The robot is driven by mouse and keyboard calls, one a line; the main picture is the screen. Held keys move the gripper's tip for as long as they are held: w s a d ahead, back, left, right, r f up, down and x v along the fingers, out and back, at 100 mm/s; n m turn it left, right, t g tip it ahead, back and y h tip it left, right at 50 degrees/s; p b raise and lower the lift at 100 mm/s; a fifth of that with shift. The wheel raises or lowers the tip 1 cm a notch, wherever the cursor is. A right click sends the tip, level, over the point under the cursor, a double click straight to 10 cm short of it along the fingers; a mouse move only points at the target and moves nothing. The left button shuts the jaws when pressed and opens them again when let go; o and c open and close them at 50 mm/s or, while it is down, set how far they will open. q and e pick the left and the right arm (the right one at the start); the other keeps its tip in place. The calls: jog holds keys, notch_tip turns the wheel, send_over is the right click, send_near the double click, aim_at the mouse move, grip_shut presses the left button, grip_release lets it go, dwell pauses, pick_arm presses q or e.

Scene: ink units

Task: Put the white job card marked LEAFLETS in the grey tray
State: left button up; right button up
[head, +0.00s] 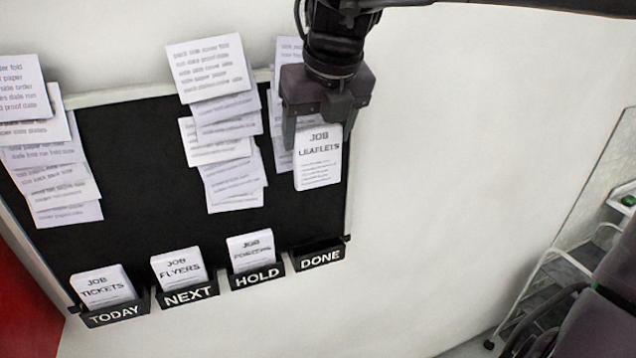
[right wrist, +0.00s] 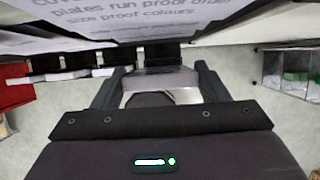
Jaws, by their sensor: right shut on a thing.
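The white job card marked LEAFLETS (head: 318,165) hangs upright in front of the right edge of the black board, above the pocket labelled DONE. My right gripper (head: 318,122) is shut on its top edge. In the right wrist view my right gripper (right wrist: 160,82) points toward the wall, and the card is hard to make out between its fingers. My left gripper is not in view. I cannot make out a grey tray in either view.
The black board (head: 130,150) carries several hanging paper sheets (head: 207,68). Below are pockets TODAY (head: 115,313), NEXT (head: 190,294) and HOLD (head: 257,275) with cards, and DONE (head: 320,258), which shows none. A pale shelf cart (head: 545,262) stands right; bare wall lies between.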

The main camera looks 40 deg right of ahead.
notch_tip(320, 180, up, 11)
jog(key=p, duration=0.3)
jog(key=shift+f, duration=0.1)
jog(key=shift+f, duration=0.5)
notch_tip(320, 180, down, 8)
jog(key=b, duration=0.3)
jog(key=shift+r, duration=0.2)
notch_tip(320, 180, down, 19)
jog(key=p, duration=0.3)
jog(key=shift+r, duration=0.15)
